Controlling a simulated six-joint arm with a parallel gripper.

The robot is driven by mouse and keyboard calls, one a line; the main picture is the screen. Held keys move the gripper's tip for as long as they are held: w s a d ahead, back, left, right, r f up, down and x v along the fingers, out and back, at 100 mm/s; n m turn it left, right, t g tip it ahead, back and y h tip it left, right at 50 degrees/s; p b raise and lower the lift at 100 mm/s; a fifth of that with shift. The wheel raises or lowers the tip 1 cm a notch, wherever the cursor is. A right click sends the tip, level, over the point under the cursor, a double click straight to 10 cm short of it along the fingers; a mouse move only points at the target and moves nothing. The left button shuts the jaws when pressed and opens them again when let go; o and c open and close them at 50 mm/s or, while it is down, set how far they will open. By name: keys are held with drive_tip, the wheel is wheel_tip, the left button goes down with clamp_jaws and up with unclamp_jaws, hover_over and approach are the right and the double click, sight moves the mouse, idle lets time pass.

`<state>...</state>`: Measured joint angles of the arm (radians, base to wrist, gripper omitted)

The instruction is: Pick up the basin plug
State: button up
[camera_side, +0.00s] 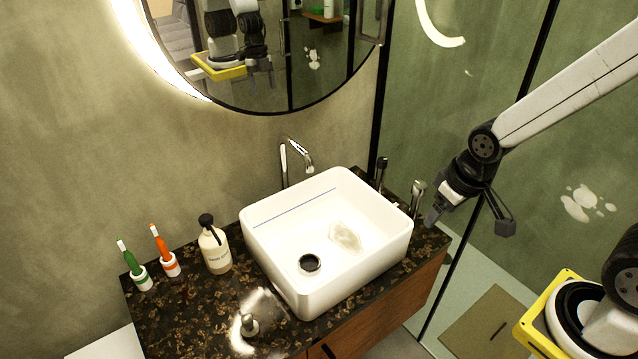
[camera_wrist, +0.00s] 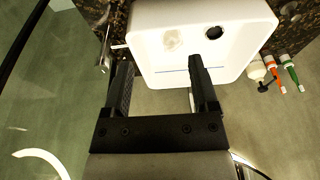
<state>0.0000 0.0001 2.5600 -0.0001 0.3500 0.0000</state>
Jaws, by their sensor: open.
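A small metallic piece with a knob on top, which looks like the basin plug (camera_side: 249,325), stands on the dark speckled counter near its front edge, left of the basin. The white basin (camera_side: 268,238) has a dark round drain (camera_side: 310,263), which also shows in the wrist view (camera_wrist: 213,33). My gripper (camera_side: 468,218) is open and empty, in the air right of the basin and well away from the plug. In the wrist view its two fingers (camera_wrist: 160,65) point toward the basin.
A glass panel borders the right side.

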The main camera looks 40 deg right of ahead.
drive_tip(key=shift+r, duration=0.1)
drive_tip(key=shift+w+v, duration=0.55)
drive_tip(key=shift+v, duration=1.95)
drive_tip(key=w+a+n+t+y, duration=0.2)
drive_tip(key=w+a, duration=0.3)
drive_tip(key=a, duration=0.3)
drive_tip(key=w+a+n+t+y, duration=0.1)
drive_tip(key=w+a+t, duration=0.25)
drive_tip(key=a, duration=0.55)
drive_tip(key=a+n+t+y, duration=0.2)
drive_tip(key=a+t, duration=0.1)
drive_tip(key=a, duration=1.2)
approach(250, 319)
drive_tip(key=shift+r+x, duration=0.25)
drive_tip(key=shift+x, duration=0.95)
drive_tip(key=shift+w+a+f+m, duration=0.15)
drive_tip(key=shift+f+m, duration=0.15)
drive_tip(key=shift+f, duration=0.15)
drive_tip(key=shift+w+f, duration=0.1)
drive_tip(key=shift+x, duration=1.15)
